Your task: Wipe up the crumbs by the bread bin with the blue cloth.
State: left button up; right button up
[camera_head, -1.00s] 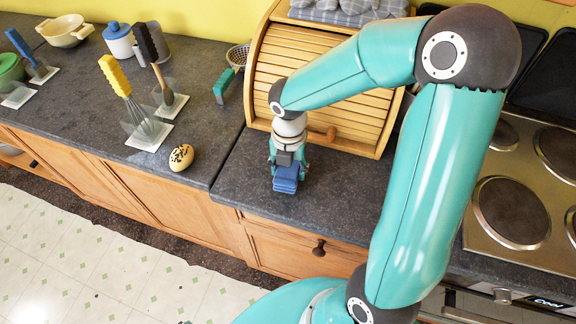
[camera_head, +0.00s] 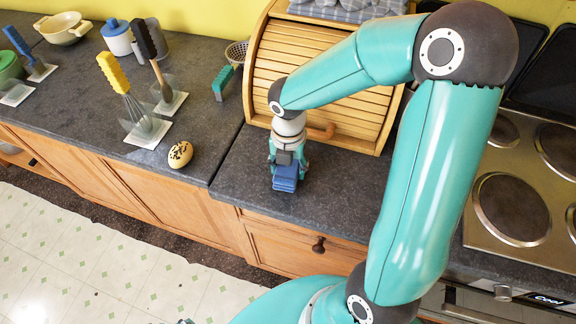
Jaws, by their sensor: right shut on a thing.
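The blue cloth (camera_head: 285,184) is a small folded pad on the dark counter, in front of the bread bin. My right gripper (camera_head: 287,172) points down and is shut on the cloth from above. The cloth appears to touch the counter or be very close to it. The bread bin (camera_head: 318,68) is wooden with a slatted roll front and a knob low on its front; my right arm crosses in front of it. I can make out no crumbs; the cloth and arm may hide some.
A speckled egg-shaped thing (camera_head: 180,154) lies near the counter's front edge. A yellow-handled whisk (camera_head: 124,92) and other utensils stand in holders at the left. A hob (camera_head: 520,205) is at the right. The counter (camera_head: 236,168) left of the cloth is clear.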

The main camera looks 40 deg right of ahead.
aim_at(269, 180)
dwell(0.4)
jog(key=shift+w+a, duration=0.8)
jog(key=shift+a, duration=0.2)
jog(key=shift+w+a, duration=0.75)
jog(key=shift+a, duration=0.2)
jog(key=shift+f+b, duration=0.6)
jog(key=shift+f, duration=0.35)
jog(key=shift+s, duration=0.1)
jog(key=shift+s+d+r, duration=0.1)
jog(key=shift+s+d, duration=0.25)
jog(key=shift+s, duration=0.3)
jog(key=shift+s+d+f, duration=0.1)
jog(key=shift+s+d, duration=0.25)
jog(key=shift+s, duration=0.3)
jog(key=shift+s+d+r, duration=0.1)
jog(key=shift+s+d, duration=0.25)
jog(key=shift+s, duration=0.3)
